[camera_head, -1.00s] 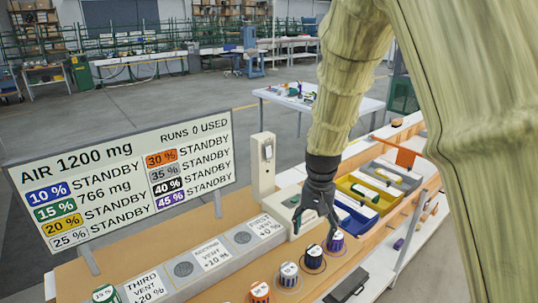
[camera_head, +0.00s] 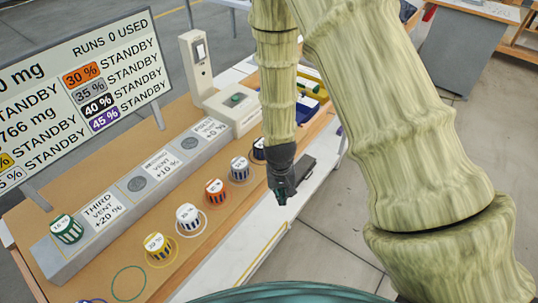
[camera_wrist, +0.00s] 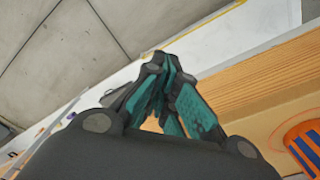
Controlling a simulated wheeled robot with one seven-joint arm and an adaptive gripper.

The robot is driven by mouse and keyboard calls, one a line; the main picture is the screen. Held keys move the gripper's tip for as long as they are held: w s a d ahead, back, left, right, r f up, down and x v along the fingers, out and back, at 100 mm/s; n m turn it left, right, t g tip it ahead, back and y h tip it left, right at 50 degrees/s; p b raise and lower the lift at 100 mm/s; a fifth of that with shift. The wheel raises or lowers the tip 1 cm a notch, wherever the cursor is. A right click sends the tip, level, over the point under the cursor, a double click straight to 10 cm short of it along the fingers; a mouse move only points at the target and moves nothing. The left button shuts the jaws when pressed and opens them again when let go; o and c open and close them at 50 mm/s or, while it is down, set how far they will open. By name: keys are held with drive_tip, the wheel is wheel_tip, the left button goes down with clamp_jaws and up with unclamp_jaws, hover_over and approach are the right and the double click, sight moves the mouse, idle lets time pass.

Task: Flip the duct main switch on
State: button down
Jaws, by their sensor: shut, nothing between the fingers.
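A beige upright post (camera_head: 197,65) stands behind the far end of the grey duct (camera_head: 130,195), with a small switch plate (camera_head: 201,51) near its top. I cannot tell which way its switch is set. A pale box with a green button (camera_head: 236,99) sits in front of the post. My gripper (camera_head: 281,194) is shut and empty, pointing down by the bench's front edge, right of the caps and well away from the post. In the wrist view, its closed fingers (camera_wrist: 160,85) show against the bench edge and floor.
A row of striped caps, including an orange one (camera_head: 215,191) and a yellow one (camera_head: 158,248), stands before the duct. A green cap (camera_head: 67,228) sits on the duct's left end. A standby sign (camera_head: 90,90) stands behind. A dark flat object (camera_head: 303,168) lies beside my gripper.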

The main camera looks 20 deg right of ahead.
drive_tip(key=s+f+n, duration=0.1)
drive_tip(key=s+f, duration=0.7)
drive_tip(key=s, duration=0.4)
drive_tip(key=s+f+n+b, duration=0.1)
drive_tip(key=s+f, duration=0.7)
drive_tip(key=s, duration=0.4)
drive_tip(key=shift+s+n+y, duration=0.3)
drive_tip(key=shift+s, duration=0.05)
drive_tip(key=shift+s+a, duration=0.1)
